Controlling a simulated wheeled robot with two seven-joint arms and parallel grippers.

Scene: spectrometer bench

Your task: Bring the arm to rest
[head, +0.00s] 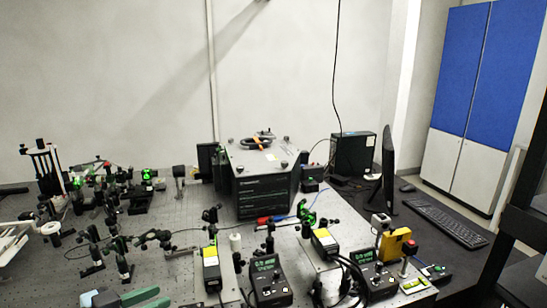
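My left gripper (26,233) shows at the left edge of the head view, over the left end of the optical bench. Its two pale fingers look spread, with nothing seen between them. Small black optics mounts stand close to its right; I cannot tell whether it touches any. Most of the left arm is outside the picture. My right gripper is not in view.
The dark optical bench (180,237) is crowded with mounts and a black spectrometer box (262,190). Control boxes (270,281) stand in front. A monitor (389,170) and keyboard (448,221) are at right. A black frame (523,196) borders the right edge.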

